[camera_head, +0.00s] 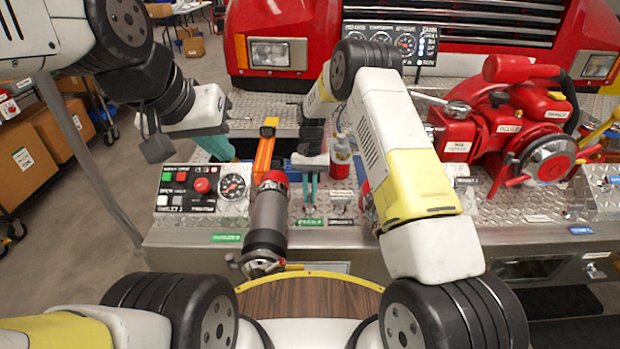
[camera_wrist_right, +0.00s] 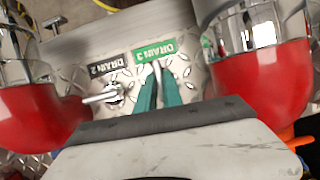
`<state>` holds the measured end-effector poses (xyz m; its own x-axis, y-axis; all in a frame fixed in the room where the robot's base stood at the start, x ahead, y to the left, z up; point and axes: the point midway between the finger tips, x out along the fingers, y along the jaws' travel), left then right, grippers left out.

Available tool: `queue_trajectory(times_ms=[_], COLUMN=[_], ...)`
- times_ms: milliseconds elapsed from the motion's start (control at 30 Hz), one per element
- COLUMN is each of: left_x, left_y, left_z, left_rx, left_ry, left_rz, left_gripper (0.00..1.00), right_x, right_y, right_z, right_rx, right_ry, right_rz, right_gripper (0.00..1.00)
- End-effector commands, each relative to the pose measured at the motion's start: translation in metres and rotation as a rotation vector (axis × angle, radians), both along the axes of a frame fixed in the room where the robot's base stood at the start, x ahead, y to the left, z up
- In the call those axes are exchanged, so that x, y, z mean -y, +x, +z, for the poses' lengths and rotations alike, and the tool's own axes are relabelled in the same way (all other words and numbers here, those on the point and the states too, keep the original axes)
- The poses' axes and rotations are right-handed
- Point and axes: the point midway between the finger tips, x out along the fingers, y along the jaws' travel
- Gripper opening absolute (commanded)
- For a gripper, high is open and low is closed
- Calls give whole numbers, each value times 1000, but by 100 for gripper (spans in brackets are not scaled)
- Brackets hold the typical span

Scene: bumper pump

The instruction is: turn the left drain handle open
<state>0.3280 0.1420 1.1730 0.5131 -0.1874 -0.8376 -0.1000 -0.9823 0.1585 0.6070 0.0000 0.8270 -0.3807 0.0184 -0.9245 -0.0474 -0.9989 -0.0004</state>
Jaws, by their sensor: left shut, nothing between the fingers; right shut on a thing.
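The green drain label (camera_head: 311,222) marks the left drain valve on the front panel. It also shows in the right wrist view (camera_wrist_right: 157,52). My right gripper (camera_head: 311,193) reaches down from above with its teal fingers shut on the left drain handle, just behind that label. In the right wrist view only a bit of the silver handle (camera_wrist_right: 157,70) shows by the fingertips; the fingers hide the rest, so its angle is unclear. Beside it, the second drain handle (camera_wrist_right: 103,98) lies sideways by a black label (camera_wrist_right: 109,65). My left gripper (camera_head: 220,148) is shut and empty, away at the left.
A grey and red nozzle (camera_head: 268,215) stands close left of the drain valves, with an orange bar (camera_head: 264,155) behind it. A red bottle-like part (camera_head: 340,158) is close on the right. A gauge panel (camera_head: 203,188) lies left; a red pump (camera_head: 510,125) stands right.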

Motion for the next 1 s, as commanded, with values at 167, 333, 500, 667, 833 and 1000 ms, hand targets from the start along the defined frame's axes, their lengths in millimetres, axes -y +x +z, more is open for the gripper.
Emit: queue_trajectory(times_ms=[167,333,500,667,833,1000], left_x=[0,0,0,0,0,0], left_y=[0,0,0,0,0,0], left_z=[0,0,0,0,0,0], left_rx=[0,0,0,0,0,0], left_ry=[0,0,0,0,0,0], left_rz=[0,0,0,0,0,0], left_gripper=[0,0,0,0,0,0], right_x=[-1,-1,-1,-1,0,2], right_y=[-3,-3,-3,-4,-4,-3], right_z=[-4,-4,-4,-4,-4,-4], right_rx=[-7,-8,-9,-9,-9,-9], right_ry=[0,-1,0,0,-2,-5], right_rz=[48,64,66,66,66,64], right_gripper=[0,0,0,0,33,33])
